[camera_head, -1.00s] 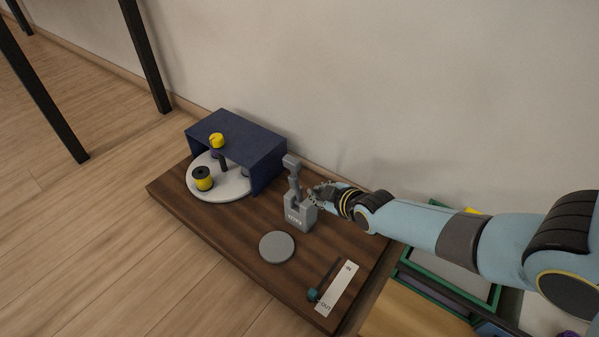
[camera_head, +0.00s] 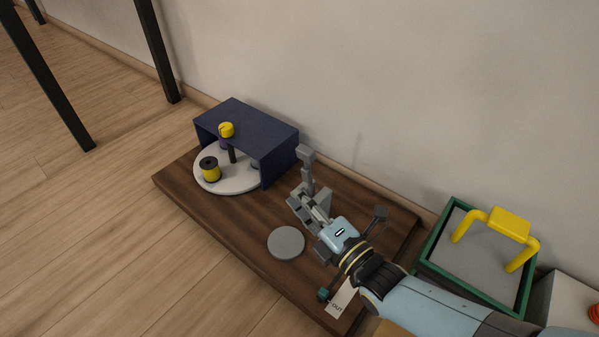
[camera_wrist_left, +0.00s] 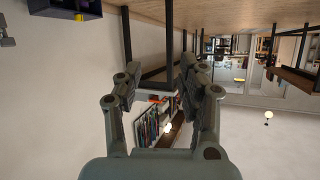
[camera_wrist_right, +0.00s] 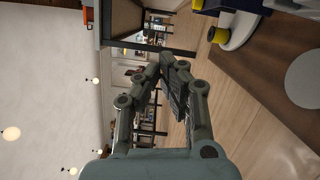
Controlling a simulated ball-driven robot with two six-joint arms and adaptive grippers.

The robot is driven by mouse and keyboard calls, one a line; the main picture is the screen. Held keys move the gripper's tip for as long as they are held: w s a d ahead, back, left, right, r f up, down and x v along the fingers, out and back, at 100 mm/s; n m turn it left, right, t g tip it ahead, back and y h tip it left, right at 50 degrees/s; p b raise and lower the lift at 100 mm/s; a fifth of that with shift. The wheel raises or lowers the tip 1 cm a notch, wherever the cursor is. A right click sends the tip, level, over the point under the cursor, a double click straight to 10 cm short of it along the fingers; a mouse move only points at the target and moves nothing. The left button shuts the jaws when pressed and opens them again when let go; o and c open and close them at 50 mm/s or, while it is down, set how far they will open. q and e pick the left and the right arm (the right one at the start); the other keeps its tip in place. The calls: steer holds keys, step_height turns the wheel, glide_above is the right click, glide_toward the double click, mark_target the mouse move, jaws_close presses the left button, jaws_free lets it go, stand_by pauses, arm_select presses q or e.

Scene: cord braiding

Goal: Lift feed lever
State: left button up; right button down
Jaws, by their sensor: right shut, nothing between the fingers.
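The grey feed lever (camera_head: 307,170) stands nearly upright from its grey block (camera_head: 325,197) on the dark wooden board (camera_head: 225,228). My right gripper (camera_head: 314,212) is shut and empty, in front of the block and below the lever's head. It hides the block's front; I cannot tell whether it touches the block or lever. In the right wrist view its fingers (camera_wrist_right: 168,72) are close together, and the lever does not show. My left gripper (camera_wrist_left: 160,78) shows only in the left wrist view, with its fingers apart and nothing between them.
Behind left is a dark blue cover (camera_head: 250,128) over a white turntable (camera_head: 225,187) with a yellow spool (camera_head: 210,170). A grey disc (camera_head: 286,243) lies left of my right gripper. A green-edged tray (camera_head: 470,262) with a yellow handle (camera_head: 508,224) is at right. The wall is close behind.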

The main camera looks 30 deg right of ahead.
mark_target(309, 177)
arm_select(q)
steer(key=w+d+r+m+t+h+b, duration=0.1)
steer(key=w+r+t, duration=0.3)
steer(key=r, duration=0.5)
steer(key=w+d+r+m+t+h+b, duration=0.1)
steer(key=w+r+t, duration=0.3)
steer(key=r, duration=0.6)
steer(key=shift+w+t+h+b, duration=0.4)
steer(key=shift+t, duration=0.2)
arm_select(e)
steer(key=w+d, duration=0.3)
steer(key=w, duration=0.3)
steer(key=shift+d+r, duration=0.15)
steer(key=shift+r, duration=0.3)
steer(key=shift+w, duration=0.1)
